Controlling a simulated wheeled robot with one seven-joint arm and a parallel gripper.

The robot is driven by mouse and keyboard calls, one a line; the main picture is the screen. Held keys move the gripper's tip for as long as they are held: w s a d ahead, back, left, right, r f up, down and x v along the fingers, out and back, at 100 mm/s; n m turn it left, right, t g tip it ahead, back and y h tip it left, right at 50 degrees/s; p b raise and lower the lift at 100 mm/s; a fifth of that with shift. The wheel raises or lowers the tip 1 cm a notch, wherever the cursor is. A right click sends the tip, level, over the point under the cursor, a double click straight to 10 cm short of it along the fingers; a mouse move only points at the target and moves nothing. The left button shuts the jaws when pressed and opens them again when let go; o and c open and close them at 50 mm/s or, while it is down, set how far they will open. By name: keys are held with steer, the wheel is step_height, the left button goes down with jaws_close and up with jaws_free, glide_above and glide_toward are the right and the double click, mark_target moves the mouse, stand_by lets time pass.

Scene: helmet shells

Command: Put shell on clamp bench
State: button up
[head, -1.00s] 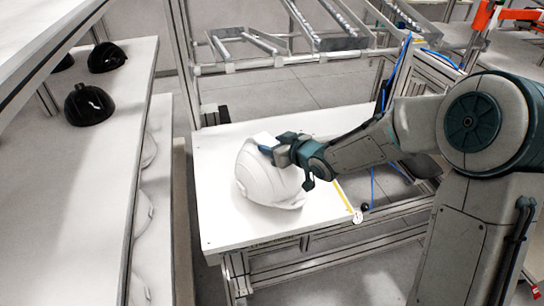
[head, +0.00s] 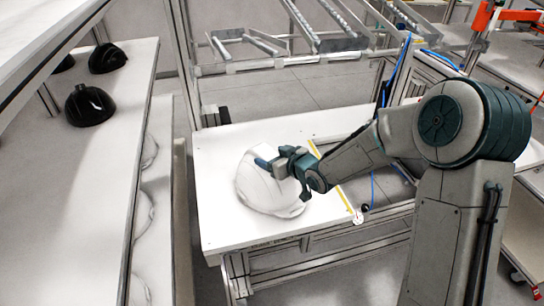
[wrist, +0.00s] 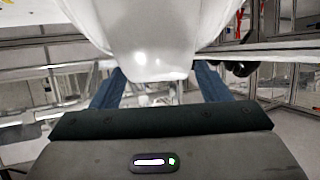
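The white helmet shell (head: 265,190) is at the white bench top (head: 225,225), near its middle in the head view. I cannot tell whether its underside fully rests on the surface. My gripper (head: 270,164) is at the shell's upper right side, with a blue finger against the white surface. In the wrist view, a rounded part of the shell (wrist: 155,55) fills the gap between the two blue fingers (wrist: 158,88). The fingers look shut on it, though their contact faces are hidden.
A shelf (head: 105,180) on the left holds black helmets (head: 89,105), with white shells partly visible below. A metal frame (head: 290,62) stands behind the bench. A yellow strip (head: 340,190) and a small round white item (head: 359,216) are right of the shell.

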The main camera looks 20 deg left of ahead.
steer(key=shift+r, duration=0.2)
steer(key=s+d+r+m+h, duration=0.2)
steer(key=s+d+r+h, duration=0.15)
steer(key=d, duration=0.65)
steer(key=s+d+r+m+h, duration=0.2)
steer(key=s+d+h, duration=0.15)
steer(key=d, duration=0.55)
steer(key=s+d+r+m+h, duration=0.2)
steer(key=s+d+h, duration=0.15)
steer(key=d, duration=0.65)
steer(key=s+d+r+m+g, duration=0.1)
steer(key=s+d+m+g, duration=0.1)
steer(key=s, duration=0.6)
steer(key=s+d+r+m+g, duration=0.1)
steer(key=s+d+m+g, duration=0.1)
steer(key=s, duration=0.6)
steer(key=shift+s+r+m+g+p, duration=0.25)
steer(key=shift+s+m+g+p, duration=0.05)
steer(key=shift+m+g, duration=0.1)
